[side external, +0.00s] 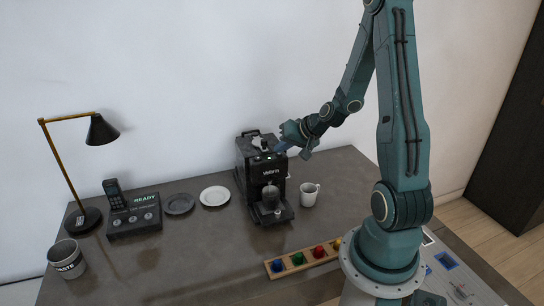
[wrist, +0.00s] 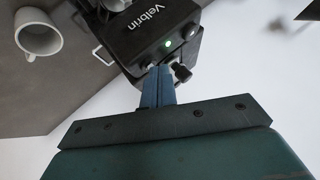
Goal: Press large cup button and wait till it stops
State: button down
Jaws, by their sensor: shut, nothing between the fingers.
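The black Velbrin coffee machine (side external: 246,170) stands at the middle back of the vanity top. In the wrist view the machine (wrist: 135,38) shows a lit green light (wrist: 168,43) and a round button (wrist: 190,32) on its front. My gripper (side external: 282,148) is at the machine's upper right front. In the wrist view the blue fingers (wrist: 158,72) are shut with nothing between them, and their tips are close to the machine's edge beside a dark knob (wrist: 182,72). I cannot tell whether they touch it or which button is for the large cup.
A white mug (side external: 310,193) stands right of the machine; the mug also shows in the wrist view (wrist: 38,34). Two plates (side external: 214,196), a phone unit reading READY (side external: 134,218), a lamp (side external: 92,217) and a waste cup (side external: 66,258) are left. A wooden rack with coloured balls (side external: 300,260) lies in front.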

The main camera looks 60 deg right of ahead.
aim_at(281, 158)
jog(key=shift+r, duration=0.65)
jog(key=shift+r, duration=0.15)
jog(key=shift+r, duration=2.35)
jog(key=shift+a, duration=0.15)
jog(key=a+r+n+g+y, duration=0.1)
jog(key=a+r+n, duration=0.3)
jog(key=a, duration=0.5)
jog(key=s+a+r+n+g, duration=0.1)
jog(key=s+a+r+n, duration=0.2)
jog(key=s+a, duration=0.4)
jog(key=s+a+r+n+g, duration=0.1)
jog(key=s+a+r+n, duration=0.2)
jog(key=s+a+r, duration=0.2)
jog(key=s+a, duration=0.3)
jog(key=shift+n, duration=0.4)
